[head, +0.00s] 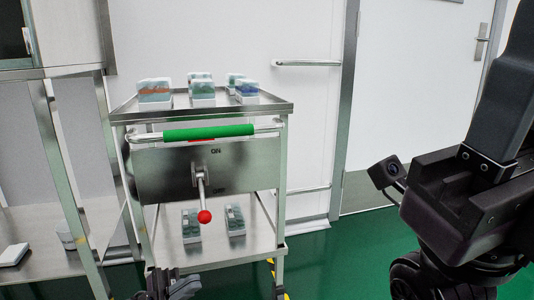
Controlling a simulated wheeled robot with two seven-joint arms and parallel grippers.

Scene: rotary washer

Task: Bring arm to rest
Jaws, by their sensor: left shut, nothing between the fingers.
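My left gripper (170,285) shows at the bottom edge, in front of the lower part of a steel cart. It is shut and empty, and most of it is cut off by the frame. My right arm fills the right side, with a small camera on it; its fingers are not visible.
The steel cart (160,180) has a green-grip handle (208,132) and a red-knobbed lever (204,216). Several small boxes (155,91) stand on its top, and others on its lower shelf. A steel table (50,72) stands left. Green floor (345,255) is clear right of the cart.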

